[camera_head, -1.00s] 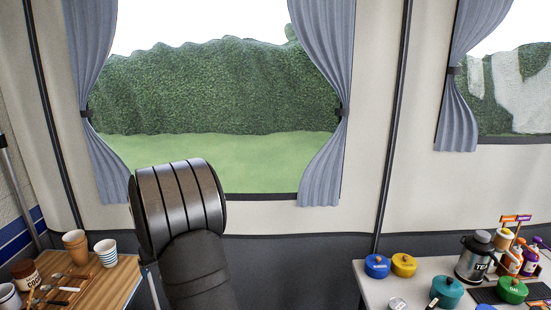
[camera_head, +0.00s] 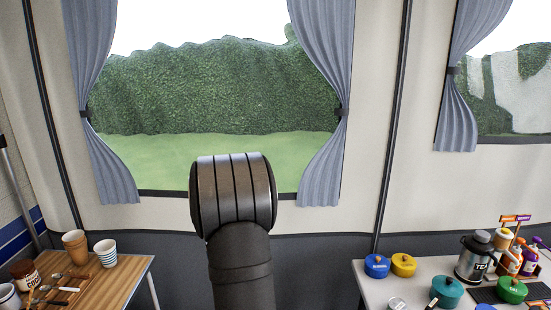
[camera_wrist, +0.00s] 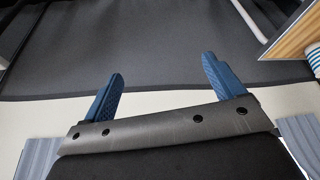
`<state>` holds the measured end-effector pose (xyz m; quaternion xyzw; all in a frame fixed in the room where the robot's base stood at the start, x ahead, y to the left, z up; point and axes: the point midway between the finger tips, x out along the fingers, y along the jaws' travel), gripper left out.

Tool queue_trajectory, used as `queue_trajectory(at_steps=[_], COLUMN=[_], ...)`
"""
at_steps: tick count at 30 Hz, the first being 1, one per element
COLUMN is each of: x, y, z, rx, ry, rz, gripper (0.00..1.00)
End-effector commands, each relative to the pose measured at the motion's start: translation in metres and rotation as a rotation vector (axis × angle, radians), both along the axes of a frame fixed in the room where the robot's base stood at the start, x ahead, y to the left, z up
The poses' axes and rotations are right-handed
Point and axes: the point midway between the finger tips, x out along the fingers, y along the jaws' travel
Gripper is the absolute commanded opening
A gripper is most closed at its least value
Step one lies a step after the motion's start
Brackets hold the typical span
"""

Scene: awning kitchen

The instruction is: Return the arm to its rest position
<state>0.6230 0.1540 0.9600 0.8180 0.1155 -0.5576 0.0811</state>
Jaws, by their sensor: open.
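My gripper (camera_wrist: 162,84) shows in the wrist view with its two blue fingers spread wide apart and nothing between them. Beyond the fingers are a pale wall band and a dark grey surface. In the head view my arm rises from the bottom edge, in front of the window and between the two tables. The gripper itself is hidden in the head view.
A wooden table (camera_head: 118,281) at left holds cups (camera_head: 105,253), a jar (camera_head: 24,274) and utensils. A white table (camera_head: 372,290) at right holds coloured pots (camera_head: 403,265), a tea flask (camera_head: 474,258) and bottles. The space between the tables is clear apart from my arm.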

Motion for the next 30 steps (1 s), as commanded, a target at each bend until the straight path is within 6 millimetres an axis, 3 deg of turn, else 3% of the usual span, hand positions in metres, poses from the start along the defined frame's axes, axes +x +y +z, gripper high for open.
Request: queue_trajectory(at_steps=[9, 15, 30], x=[0.009, 0.011, 0.012], y=[-0.062, -0.085, -0.092], z=[-0.002, -0.002, -0.003], rx=[-0.002, -0.002, -0.002], ry=[0.001, 0.001, 0.001], rz=[-0.123, -0.171, -0.185], gripper=[0.87, 0.87, 0.87])
